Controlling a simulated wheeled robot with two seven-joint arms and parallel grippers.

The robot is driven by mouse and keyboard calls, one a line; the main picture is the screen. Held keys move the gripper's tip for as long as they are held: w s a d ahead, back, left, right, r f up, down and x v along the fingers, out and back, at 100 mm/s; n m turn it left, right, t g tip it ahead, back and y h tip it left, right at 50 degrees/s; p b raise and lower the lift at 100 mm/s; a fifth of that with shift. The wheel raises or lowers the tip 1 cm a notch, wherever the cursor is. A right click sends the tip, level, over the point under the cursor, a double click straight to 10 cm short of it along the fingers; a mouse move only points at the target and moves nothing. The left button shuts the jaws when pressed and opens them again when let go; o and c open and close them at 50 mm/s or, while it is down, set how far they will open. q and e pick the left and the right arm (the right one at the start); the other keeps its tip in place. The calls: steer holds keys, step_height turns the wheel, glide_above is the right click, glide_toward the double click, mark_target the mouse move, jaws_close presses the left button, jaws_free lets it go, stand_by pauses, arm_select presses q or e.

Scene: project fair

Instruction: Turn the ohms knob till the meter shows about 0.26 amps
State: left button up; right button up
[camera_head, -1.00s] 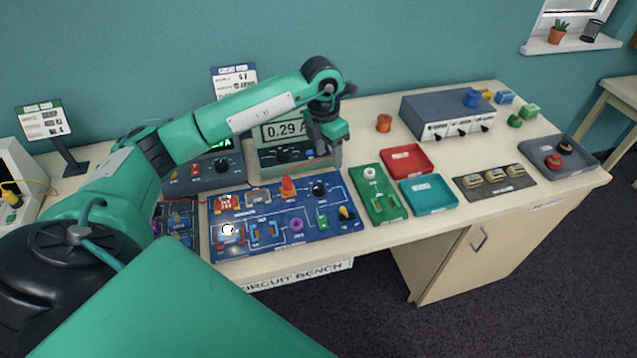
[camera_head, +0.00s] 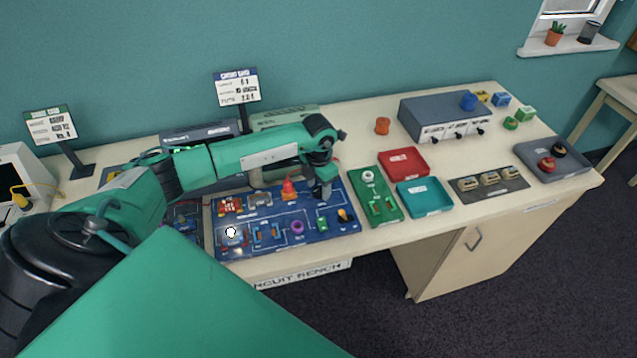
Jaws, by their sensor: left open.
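The blue circuit board (camera_head: 275,247) lies on the bench and carries several parts. My left gripper (camera_head: 322,194) is open and points down at the board's upper right, where the black knob sits. The gripper covers the knob, so I cannot tell whether the fingers touch it or stand around it. The meter (camera_head: 285,117) stands behind my left arm; only its grey-green top shows and its display is hidden. My right gripper is not in view.
An orange-red part (camera_head: 289,188) stands on the board close left of the gripper. A green board (camera_head: 376,197), a red tray (camera_head: 404,163) and a teal tray (camera_head: 425,196) lie to the right. A sign (camera_head: 237,87) stands behind the meter.

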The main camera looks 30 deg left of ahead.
arm_select(q)
steer(key=shift+f, duration=0.3)
steer(key=c, duration=1)
steer(key=m+b, duration=0.2)
steer(key=b, duration=0.1)
steer(key=shift+f, duration=0.2)
steer(key=shift+r+m+b, duration=0.15)
steer(key=shift+m+b, duration=0.25)
steer(key=shift+r, duration=0.1)
steer(key=o, duration=1)
